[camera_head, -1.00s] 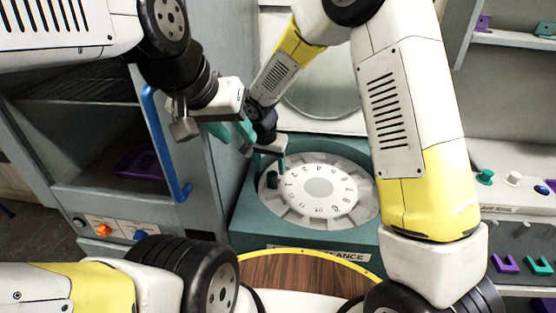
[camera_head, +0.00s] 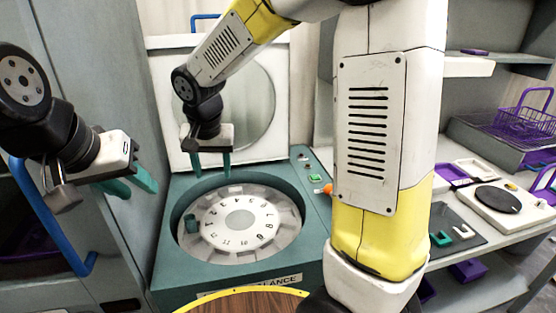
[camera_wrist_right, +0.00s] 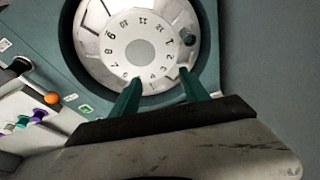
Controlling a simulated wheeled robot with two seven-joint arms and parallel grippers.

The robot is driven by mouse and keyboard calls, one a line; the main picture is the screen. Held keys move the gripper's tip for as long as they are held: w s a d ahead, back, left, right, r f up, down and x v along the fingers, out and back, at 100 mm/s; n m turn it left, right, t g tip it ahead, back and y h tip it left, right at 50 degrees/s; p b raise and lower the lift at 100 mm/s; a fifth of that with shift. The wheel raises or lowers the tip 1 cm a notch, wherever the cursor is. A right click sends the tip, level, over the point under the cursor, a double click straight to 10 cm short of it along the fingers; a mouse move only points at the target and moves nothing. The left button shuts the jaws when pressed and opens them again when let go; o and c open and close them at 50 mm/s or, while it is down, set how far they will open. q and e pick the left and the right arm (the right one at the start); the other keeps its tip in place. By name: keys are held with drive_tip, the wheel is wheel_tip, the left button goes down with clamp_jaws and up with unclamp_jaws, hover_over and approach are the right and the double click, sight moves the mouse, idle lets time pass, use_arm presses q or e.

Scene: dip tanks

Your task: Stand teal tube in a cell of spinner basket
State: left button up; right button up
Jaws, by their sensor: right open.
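The spinner basket (camera_head: 240,248) is a pale round rotor with numbered cells, sunk in a teal machine. The teal tube (camera_head: 191,223), short and dark, stands in a cell at the basket's left side. In the right wrist view it shows (camera_wrist_right: 188,37) near the rim, apart from my fingers. My right gripper (camera_head: 212,165) is open and empty, raised above the basket's back edge with its teal fingers pointing down. Its fingers also show in the right wrist view (camera_wrist_right: 163,95). My left gripper (camera_head: 131,187) has its teal fingers apart and empty, left of the machine.
The machine's round lid (camera_head: 250,105) stands open behind the basket. A cabinet with a blue handle (camera_head: 50,225) is at the left. At the right, a bench holds a purple wire basket (camera_head: 525,120) and a scale-like device (camera_head: 497,200). My right arm crosses the middle.

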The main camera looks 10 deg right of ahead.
drive_tip(key=s+d+r+n+t+y, duration=0.1)
drive_tip(key=s+d+r, duration=0.3)
drive_tip(key=s+d, duration=0.4)
drive_tip(key=s+d+r+n+t+y, duration=0.1)
drive_tip(key=s+d+r, duration=0.3)
drive_tip(key=s+d, duration=0.4)
drive_tip(key=shift+s+r+t, duration=0.35)
drive_tip(key=shift+s+t, duration=0.05)
